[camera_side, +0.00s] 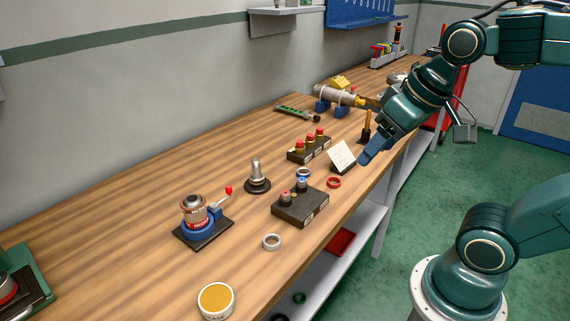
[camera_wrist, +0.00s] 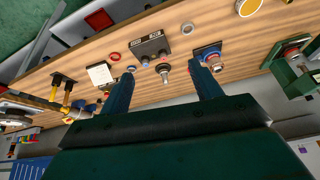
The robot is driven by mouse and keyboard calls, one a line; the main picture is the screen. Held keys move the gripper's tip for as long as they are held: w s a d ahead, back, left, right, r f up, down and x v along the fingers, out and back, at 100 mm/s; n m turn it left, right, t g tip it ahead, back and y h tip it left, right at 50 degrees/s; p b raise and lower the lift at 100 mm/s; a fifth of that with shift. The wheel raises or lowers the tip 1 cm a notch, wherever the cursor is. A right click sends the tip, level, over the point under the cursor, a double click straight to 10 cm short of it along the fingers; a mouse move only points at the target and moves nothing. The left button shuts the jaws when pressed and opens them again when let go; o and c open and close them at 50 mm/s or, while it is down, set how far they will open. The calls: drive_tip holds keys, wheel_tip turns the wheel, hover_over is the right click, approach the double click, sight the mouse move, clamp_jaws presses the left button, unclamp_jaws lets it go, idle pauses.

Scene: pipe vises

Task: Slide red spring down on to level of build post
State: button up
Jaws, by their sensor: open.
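A grey post on a round black base, which looks like the build post (camera_side: 257,174), stands upright on the bench. It shows between my fingers in the wrist view (camera_wrist: 165,77). A red ring (camera_side: 334,182) lies flat on the bench right of the dark block; it also shows in the wrist view (camera_wrist: 114,57). I cannot tell whether this ring is the red spring.
A white card (camera_side: 343,155) stands near my gripper. A blue vise (camera_side: 197,232) holds a copper-coloured pipe. A pale ring (camera_side: 272,242) and yellow-topped tin (camera_side: 216,300) lie toward the front. A rack (camera_side: 309,149) carries red-topped pieces. The bench's left side is mostly clear.

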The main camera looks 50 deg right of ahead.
drive_tip(key=w+d+f+m+g, duration=0.3)
drive_tip(key=w+d+m, duration=0.6)
drive_tip(key=w, duration=0.4)
drive_tip(key=w+d+f+m+g, duration=0.2)
drive_tip(key=w+d+f+m, duration=0.3)
drive_tip(key=d+f, duration=0.5)
drive_tip(key=w+d, duration=0.1)
drive_tip(key=d, duration=0.2)
drive_tip(key=shift+m, duration=0.3)
drive_tip(key=shift+w+f, duration=0.1)
drive_tip(key=shift+f, duration=0.05)
drive_tip(key=shift+f, duration=4.15)
drive_tip(key=shift+s+f, duration=0.2)
drive_tip(key=shift+f, duration=2.4)
